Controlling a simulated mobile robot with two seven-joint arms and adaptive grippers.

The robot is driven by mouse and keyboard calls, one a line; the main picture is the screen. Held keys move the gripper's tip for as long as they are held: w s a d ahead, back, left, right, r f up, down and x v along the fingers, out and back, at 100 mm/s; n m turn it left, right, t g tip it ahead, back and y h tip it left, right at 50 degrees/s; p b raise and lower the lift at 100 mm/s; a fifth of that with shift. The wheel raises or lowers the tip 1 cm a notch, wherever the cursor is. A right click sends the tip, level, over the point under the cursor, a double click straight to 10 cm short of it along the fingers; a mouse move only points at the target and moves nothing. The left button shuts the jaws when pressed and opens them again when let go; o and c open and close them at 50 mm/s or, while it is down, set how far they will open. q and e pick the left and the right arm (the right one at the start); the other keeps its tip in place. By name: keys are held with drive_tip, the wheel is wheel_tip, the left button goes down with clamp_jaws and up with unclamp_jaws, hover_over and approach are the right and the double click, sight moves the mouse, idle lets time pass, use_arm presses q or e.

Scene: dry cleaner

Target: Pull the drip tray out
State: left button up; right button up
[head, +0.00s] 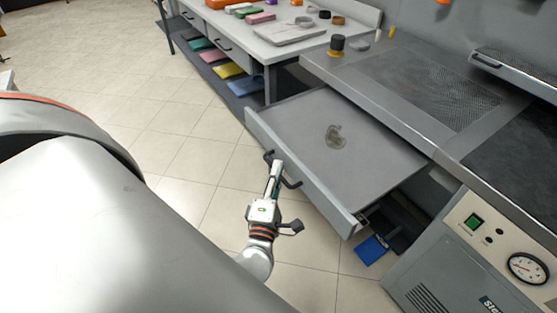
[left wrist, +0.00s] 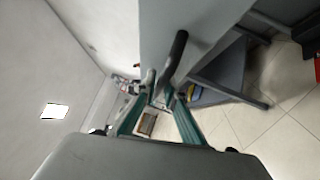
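The drip tray (head: 375,150) is a wide, shallow grey metal drawer, standing well out from under the steel worktop. A brownish puddle-like patch (head: 336,137) lies on its floor. Its front carries a dark bar handle (head: 290,184), which also shows in the left wrist view (left wrist: 177,52) against the grey front panel (left wrist: 205,22). My left gripper (head: 275,166) is at this handle, its fingers closed around the bar; the exact contact is partly hidden. In the left wrist view its green-sided fingers (left wrist: 160,92) converge on the bar. My right gripper is not in view.
A grey table (head: 285,48) with small items stands behind, with coloured folded pieces (head: 229,71) on its lower shelf. A machine panel with a gauge (head: 528,268) is at the right. A blue item (head: 372,249) lies below the tray. Tiled floor left of the tray is clear.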

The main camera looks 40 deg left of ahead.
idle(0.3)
use_arm(q)
drive_tip(key=v, duration=1.2)
drive_tip(key=w+d+f+m+h, duration=0.2)
drive_tip(key=d+f+m+h, duration=0.2)
drive_tip(key=d+m+h, duration=1.25)
drive_tip(key=s+a+f+m+g+y, duration=0.2)
drive_tip(key=a+f+m+g, duration=0.1)
drive_tip(key=f+m, duration=0.3)
drive_tip(key=s+a+f+m+g+y, duration=0.2)
drive_tip(key=a+f+m+g+y, duration=0.1)
drive_tip(key=a+f+m+g, duration=0.1)
wheel_tip(320, 180, down, 3)
drive_tip(key=shift+s+a+r+m, duration=0.15)
drive_tip(key=shift+s+a+m, duration=0.2)
drive_tip(key=shift+a+m, duration=0.65)
